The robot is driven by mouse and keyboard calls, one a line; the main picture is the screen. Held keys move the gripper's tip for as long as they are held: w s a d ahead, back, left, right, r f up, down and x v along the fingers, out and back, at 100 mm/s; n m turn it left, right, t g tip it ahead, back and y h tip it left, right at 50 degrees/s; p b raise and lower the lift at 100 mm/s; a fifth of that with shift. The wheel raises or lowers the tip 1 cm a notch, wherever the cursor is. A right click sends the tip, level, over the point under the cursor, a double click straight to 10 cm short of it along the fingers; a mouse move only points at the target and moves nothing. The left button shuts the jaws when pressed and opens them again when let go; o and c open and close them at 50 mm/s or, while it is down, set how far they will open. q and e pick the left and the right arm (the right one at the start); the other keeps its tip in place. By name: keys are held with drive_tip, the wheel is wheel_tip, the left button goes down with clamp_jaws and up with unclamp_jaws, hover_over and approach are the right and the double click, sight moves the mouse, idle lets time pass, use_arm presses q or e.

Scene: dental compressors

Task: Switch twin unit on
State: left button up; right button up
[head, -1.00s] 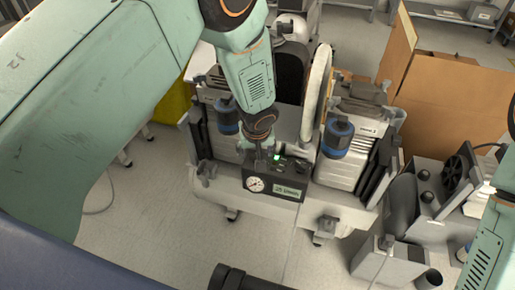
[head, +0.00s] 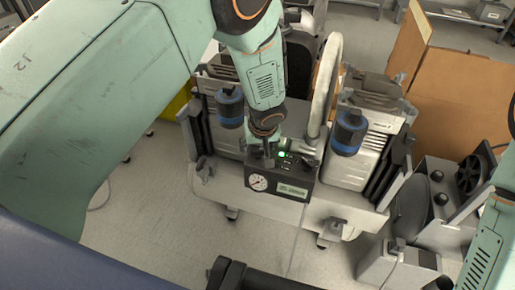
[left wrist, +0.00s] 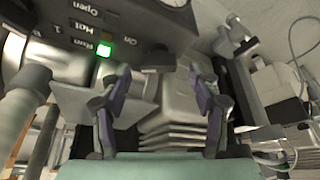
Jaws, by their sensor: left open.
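The twin unit (head: 320,205) is a wheeled white base with two ribbed compressors and blue-banded filters. In the left wrist view the box's panel (left wrist: 125,20) appears upside down, with the green light (left wrist: 104,50) beside a "Run" label and a dark knob (left wrist: 158,60) near the fingers. My left gripper (head: 265,158) is just above the top of the box. Its fingers (left wrist: 160,95) are apart with nothing held between them. My right gripper is out of view.
A thick pale hose (head: 326,85) arches up behind the box. A cardboard box (head: 465,95) stands at the back right, and grey equipment (head: 440,195) with a fan crowds the right. The floor (head: 160,230) at front left is clear.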

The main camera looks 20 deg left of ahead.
use_arm(q)
drive_tip(key=shift+w+a+f, duration=0.1)
drive_tip(key=shift+w+f, duration=0.2)
drive_tip(key=shift+f, duration=0.3)
drive_tip(key=shift+s+r, duration=0.2)
drive_tip(key=shift+f, duration=0.15)
drive_tip(key=c, duration=1.2)
